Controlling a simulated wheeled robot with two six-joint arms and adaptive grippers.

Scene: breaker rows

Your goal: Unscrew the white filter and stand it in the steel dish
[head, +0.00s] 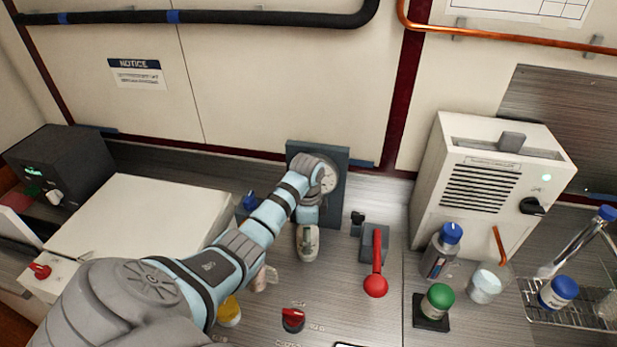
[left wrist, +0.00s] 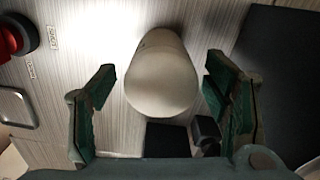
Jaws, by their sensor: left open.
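A pale, off-white rounded cylinder, which looks like the white filter (left wrist: 160,85), is in the middle of the left wrist view. My left gripper (left wrist: 161,63) is open, with one dark green finger on each side of the filter and a gap on both sides. In the head view my left gripper (head: 307,243) is in front of the gauge panel; its fingers and the filter are hard to tell apart there. A shallow metal-rimmed dish (left wrist: 27,103) is cut by the left edge of the left wrist view. My right gripper is not in view.
A red knob (head: 293,319) and a red-handled lever (head: 375,285) are on the counter near the gripper. A blue-capped bottle (head: 440,255), a green-lidded jar (head: 437,301) and a white cup (head: 484,286) stand to the right. A vented white box (head: 485,185) stands behind them.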

